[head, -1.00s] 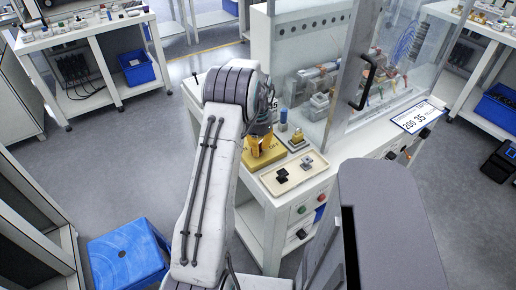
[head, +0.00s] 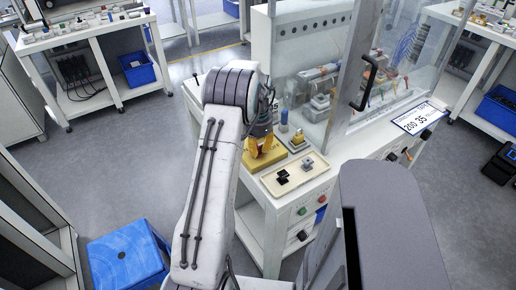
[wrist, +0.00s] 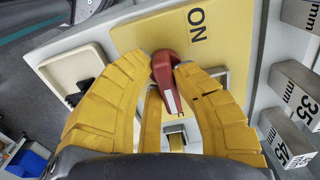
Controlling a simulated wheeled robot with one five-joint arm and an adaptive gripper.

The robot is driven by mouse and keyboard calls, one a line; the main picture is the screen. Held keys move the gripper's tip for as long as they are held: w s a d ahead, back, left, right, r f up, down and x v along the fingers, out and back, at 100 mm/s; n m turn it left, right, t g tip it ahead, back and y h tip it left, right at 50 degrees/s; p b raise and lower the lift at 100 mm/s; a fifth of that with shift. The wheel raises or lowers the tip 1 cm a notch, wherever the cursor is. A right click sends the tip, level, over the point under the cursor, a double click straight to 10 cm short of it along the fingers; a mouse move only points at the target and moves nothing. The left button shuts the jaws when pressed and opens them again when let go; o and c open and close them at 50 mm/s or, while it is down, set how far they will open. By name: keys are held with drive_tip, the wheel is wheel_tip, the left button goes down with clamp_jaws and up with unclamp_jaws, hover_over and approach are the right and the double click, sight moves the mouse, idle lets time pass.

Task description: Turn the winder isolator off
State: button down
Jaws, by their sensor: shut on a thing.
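The winder isolator is a yellow plate (wrist: 226,36) marked ON, with a red handle (wrist: 166,72) on it. In the wrist view, the handle's rounded end is between my yellow fingertips, and its narrower part runs down the picture, away from the ON label. My gripper (wrist: 163,62) is shut on the handle. In the head view, my gripper (head: 263,147) is over the yellow isolator plate (head: 258,165) at the cabinet's front left corner. There my gripper hides the handle.
Metal blocks marked 35 mm (wrist: 296,84) and 45 mm (wrist: 287,140) stand close on the other side. A clear door with a black handle (head: 366,85) stands behind. A blue stool (head: 125,258) is on the floor.

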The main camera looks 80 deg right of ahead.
sight(258, 147)
drive_tip(key=shift+a+f, duration=0.1)
drive_tip(key=c, duration=1)
unclamp_jaws()
wheel_tip(258, 147, up, 12)
drive_tip(key=shift+r, duration=0.1)
idle(0.5)
